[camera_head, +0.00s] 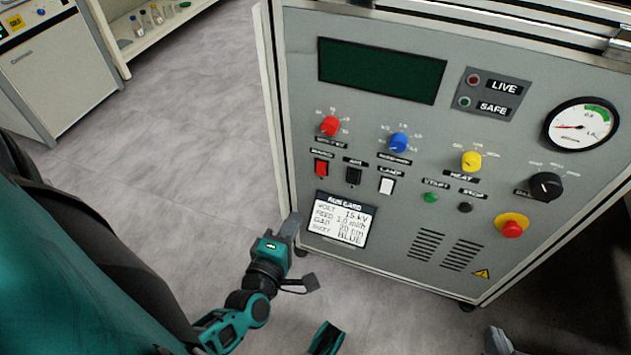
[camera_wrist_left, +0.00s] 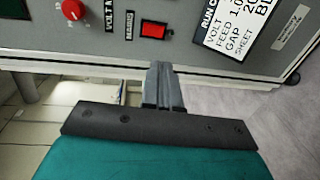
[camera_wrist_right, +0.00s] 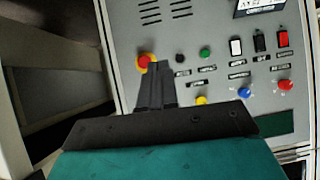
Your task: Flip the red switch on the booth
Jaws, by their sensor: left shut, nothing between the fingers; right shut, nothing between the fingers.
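The red switch (camera_head: 321,167) is a small red rocker on the grey booth panel (camera_head: 300,60), below the red knob (camera_head: 329,125) and left of a black and a white rocker. It also shows in the left wrist view (camera_wrist_left: 153,30), just beyond the fingertips, and in the right wrist view (camera_wrist_right: 283,39) at upper right. My left gripper (camera_head: 292,224) is shut and empty, below and left of the switch, by the panel's lower left edge; no contact with the switch shows. My right gripper (camera_head: 497,338) is shut and empty, low in the head view, away from the switch.
The panel also carries a black rocker (camera_head: 353,176), a white rocker (camera_head: 386,186), a blue knob (camera_head: 399,142), a red emergency button (camera_head: 511,229) and a run card (camera_head: 340,218). A shelf with bottles (camera_head: 137,27) stands at the back left. Open floor (camera_head: 190,130) lies left of the booth.

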